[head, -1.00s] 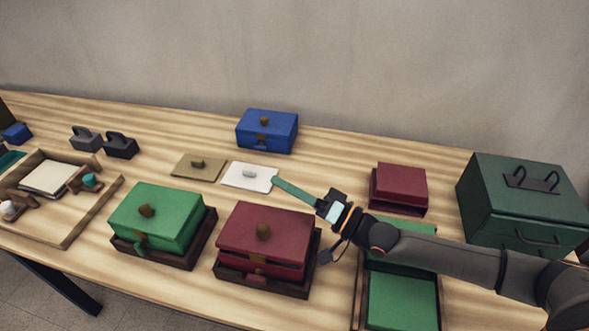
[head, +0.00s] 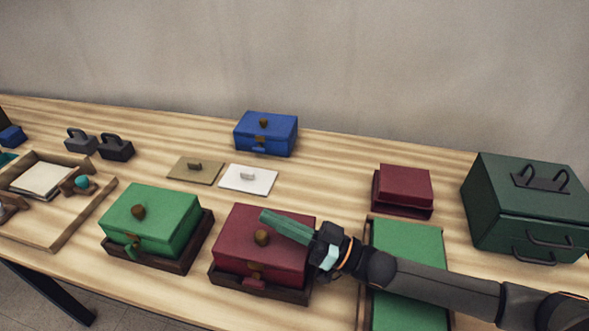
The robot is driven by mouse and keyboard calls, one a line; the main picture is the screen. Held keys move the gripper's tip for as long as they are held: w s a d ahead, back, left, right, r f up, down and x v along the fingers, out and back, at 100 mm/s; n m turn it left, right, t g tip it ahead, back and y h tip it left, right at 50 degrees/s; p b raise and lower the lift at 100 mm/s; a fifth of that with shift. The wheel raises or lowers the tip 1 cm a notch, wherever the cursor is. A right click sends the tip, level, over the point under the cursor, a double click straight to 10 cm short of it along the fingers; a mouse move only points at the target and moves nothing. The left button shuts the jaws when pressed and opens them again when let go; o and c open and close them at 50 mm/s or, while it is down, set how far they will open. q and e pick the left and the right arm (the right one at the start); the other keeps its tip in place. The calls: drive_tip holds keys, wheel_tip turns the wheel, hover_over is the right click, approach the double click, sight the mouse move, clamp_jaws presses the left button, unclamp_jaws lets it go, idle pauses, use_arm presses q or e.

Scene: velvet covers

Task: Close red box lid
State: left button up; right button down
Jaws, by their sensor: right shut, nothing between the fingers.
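The red box (head: 236,262) stands at the front middle of the table on a dark tray-like base. Its red lid (head: 236,222) has a brown knob (head: 261,238) on top and lies about level, with no clear gap showing at the front. A brown clasp hangs on the front face. My right gripper (head: 266,217) is shut and empty. Its long green fingers reach from the right over the lid, just behind the knob; I cannot tell whether they touch it. They hide part of the lid's top and right side. My left gripper is not in view.
A green box (head: 150,212) stands left of the red box. An open green box (head: 405,240) lies under my right arm. Behind are a blue box (head: 266,132), tan and white plates (head: 248,179), a small red box (head: 404,186) and a dark green chest (head: 525,205).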

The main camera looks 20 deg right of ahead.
sight(277, 242)
drive_tip(key=shift+f, duration=0.1)
idle(0.6)
drive_tip(key=shift+r, duration=0.5)
drive_tip(key=r, duration=0.2)
drive_tip(key=shift+s+a+r, duration=0.1)
drive_tip(key=shift+s+r, duration=0.15)
drive_tip(key=shift+r, duration=0.1)
drive_tip(key=s+a+r+p, duration=0.2)
drive_tip(key=s+a+r, duration=0.1)
drive_tip(key=s+r, duration=0.6)
drive_tip(key=shift+s+a+r+p, duration=0.15)
drive_tip(key=shift+s+a+p, duration=0.2)
drive_tip(key=shift+s, duration=1.75)
drive_tip(key=shift+d, duration=0.1)
